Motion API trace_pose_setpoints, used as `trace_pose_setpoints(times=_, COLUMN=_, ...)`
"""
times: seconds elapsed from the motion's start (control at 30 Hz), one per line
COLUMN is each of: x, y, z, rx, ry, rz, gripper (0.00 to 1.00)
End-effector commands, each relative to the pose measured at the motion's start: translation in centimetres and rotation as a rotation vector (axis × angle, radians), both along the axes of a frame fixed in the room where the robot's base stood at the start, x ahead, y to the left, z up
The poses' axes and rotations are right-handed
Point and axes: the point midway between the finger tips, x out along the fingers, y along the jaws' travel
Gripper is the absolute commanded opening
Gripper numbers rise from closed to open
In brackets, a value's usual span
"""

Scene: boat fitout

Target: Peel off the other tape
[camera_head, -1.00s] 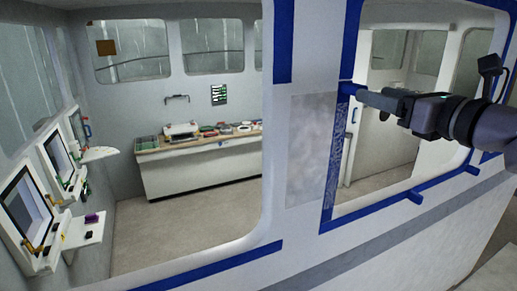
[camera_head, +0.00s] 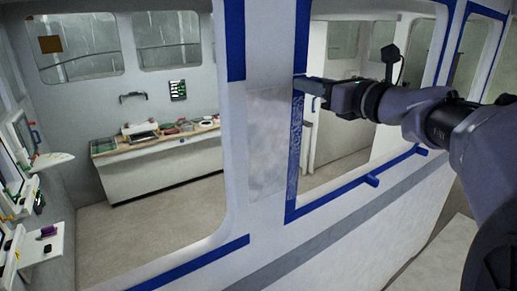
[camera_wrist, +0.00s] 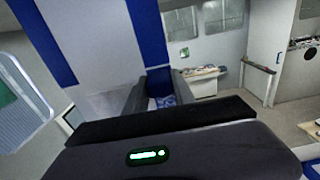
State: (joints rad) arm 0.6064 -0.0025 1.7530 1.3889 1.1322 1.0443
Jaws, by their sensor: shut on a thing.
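Blue tape runs along the edges of the right window opening. A vertical strip (camera_head: 295,150) with a speckled face lies on the window's left side, and a bottom strip (camera_head: 345,196) runs along the sill. My gripper (camera_head: 300,86) reaches in from the right to the top end of the vertical strip and is shut on blue tape there. In the wrist view, blue tape (camera_wrist: 161,101) shows between the fingers, close to the wall. The dark gripper body hides most of what lies below. In the head view, the exact grip is too small to tell.
More blue tape (camera_head: 235,40) borders the left window, with a lower strip (camera_head: 190,262). A grey patch (camera_head: 266,140) is on the pillar between the windows. A workbench (camera_head: 160,165) with several items stands inside.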

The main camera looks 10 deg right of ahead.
Motion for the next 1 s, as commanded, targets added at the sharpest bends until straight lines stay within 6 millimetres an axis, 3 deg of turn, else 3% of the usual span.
trace_pose_setpoints(times=0.37, x=-0.5, y=-0.2, z=0.0, rx=-0.001, ry=-0.001, rz=0.000, gripper=0.00)
trace_pose_setpoints(times=0.87, x=-3.0, y=-1.1, z=0.0, rx=-0.001, ry=-0.001, rz=-0.001, gripper=0.00)
trace_pose_setpoints(times=1.0, x=-4.8, y=-1.8, z=-0.1, rx=-0.001, ry=-0.003, rz=-0.004, gripper=0.00)
